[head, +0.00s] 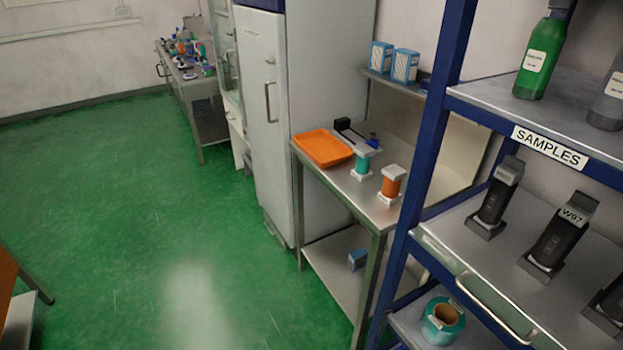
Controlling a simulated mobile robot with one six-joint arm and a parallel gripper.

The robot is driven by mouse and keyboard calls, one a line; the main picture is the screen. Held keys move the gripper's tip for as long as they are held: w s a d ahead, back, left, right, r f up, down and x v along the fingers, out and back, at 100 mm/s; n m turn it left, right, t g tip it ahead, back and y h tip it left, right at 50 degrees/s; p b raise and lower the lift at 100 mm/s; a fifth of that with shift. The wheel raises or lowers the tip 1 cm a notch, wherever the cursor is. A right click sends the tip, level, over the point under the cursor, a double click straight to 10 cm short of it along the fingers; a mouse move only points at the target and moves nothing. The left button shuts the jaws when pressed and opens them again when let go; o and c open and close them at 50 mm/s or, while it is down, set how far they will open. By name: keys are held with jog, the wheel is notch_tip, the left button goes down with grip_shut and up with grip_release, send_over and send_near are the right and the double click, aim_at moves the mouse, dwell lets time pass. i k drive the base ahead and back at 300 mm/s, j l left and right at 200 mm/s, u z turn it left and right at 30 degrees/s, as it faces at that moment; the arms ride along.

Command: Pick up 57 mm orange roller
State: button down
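An orange roller (392,183) stands upright on the steel workbench, near its front right corner. It has a pale block on top and a pale base. A similar teal roller (361,164) stands just to its left. I cannot read a size on either roller. My gripper is not in view.
An orange tray (323,148) and a dark device (351,131) share the steel workbench (356,189). A blue shelf rack (422,150) stands close on the right, partly in front of the bench. A white fridge (263,110) adjoins the left. The green floor (150,230) is open.

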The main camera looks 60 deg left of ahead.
aim_at(393, 174)
jog(key=u, duration=1.65)
jog(key=i+j, duration=0.25)
jog(key=i, duration=0.3)
jog(key=i+j, duration=0.25)
jog(key=i, duration=0.25)
jog(key=i+j, duration=0.25)
jog(key=i, duration=0.3)
jog(key=i+j, duration=0.3)
jog(key=i, duration=0.2)
